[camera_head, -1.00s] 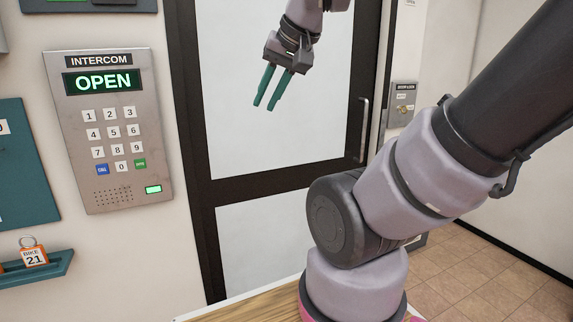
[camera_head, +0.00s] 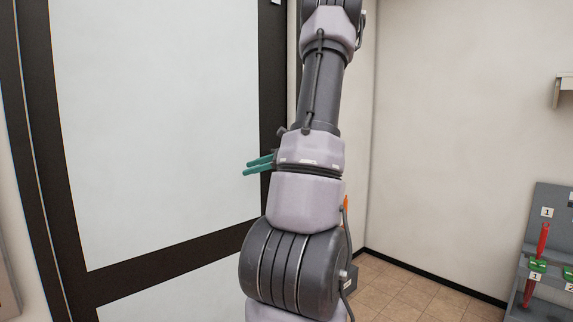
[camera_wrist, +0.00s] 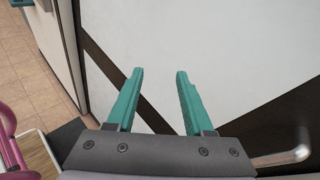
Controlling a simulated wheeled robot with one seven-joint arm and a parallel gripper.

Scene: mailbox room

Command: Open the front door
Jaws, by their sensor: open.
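The front door (camera_head: 160,120) has a dark frame and pale panels and fills the left of the head view. It looks shut. In the wrist view its pale panel (camera_wrist: 200,40) and dark bars lie beyond my fingers. My gripper (camera_head: 258,165) has teal fingers that show left of my arm, in front of the door's right side. In the wrist view the two fingers (camera_wrist: 160,75) are apart with nothing between them. A metal bar handle (camera_wrist: 285,157) shows at the lower right there, to the right of the fingers. My arm hides the handle area in the head view.
A grey rack (camera_head: 550,225) with red-handled items and numbered tags stands at the right. A small shelf (camera_head: 565,88) is on the right wall. Tiled floor (camera_head: 400,292) is clear between the door and the rack. A tan surface (camera_wrist: 38,160) shows at the wrist view's lower left.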

